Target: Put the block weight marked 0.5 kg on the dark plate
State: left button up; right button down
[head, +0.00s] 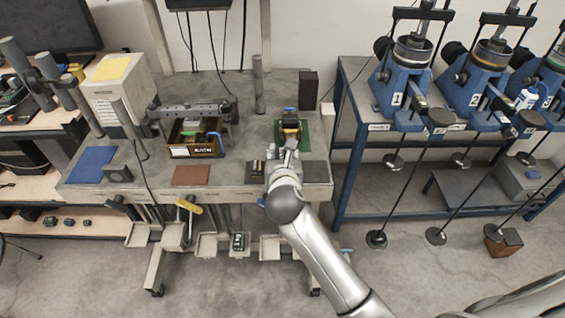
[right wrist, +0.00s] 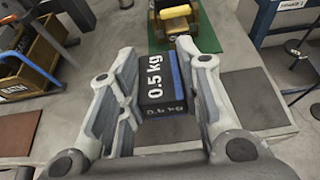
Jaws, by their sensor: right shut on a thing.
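The block weight (right wrist: 160,84) is dark with a blue stripe and white "0.5 kg" lettering. It sits between the fingers of my right gripper (right wrist: 160,95), which is shut on it. In the head view my right gripper (head: 282,160) is over the bench's front part, and my wrist largely hides the block. The dark plate (head: 318,172) lies flat on the bench just right of the gripper and looks bare. It also shows in the right wrist view (right wrist: 254,98), right of the fingers. My left gripper is not in view.
A green mat (head: 304,142) with a yellow-topped item lies behind the gripper. A brown plate (head: 191,176) and a bin (head: 194,150) are to the left. A blue-framed rack (head: 343,180) stands right.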

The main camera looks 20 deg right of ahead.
jog(key=shift+f, duration=1.3)
jog(key=shift+f, duration=0.15)
jog(key=c, duration=1)
grip_release()
jog(key=shift+s+f, duration=0.1)
jog(key=shift+f, duration=0.05)
jog(key=shift+c, duration=0.2)
jog(key=shift+r, duration=0.2)
jog(key=v, duration=1.2)
jog(key=shift+b, duration=0.45)
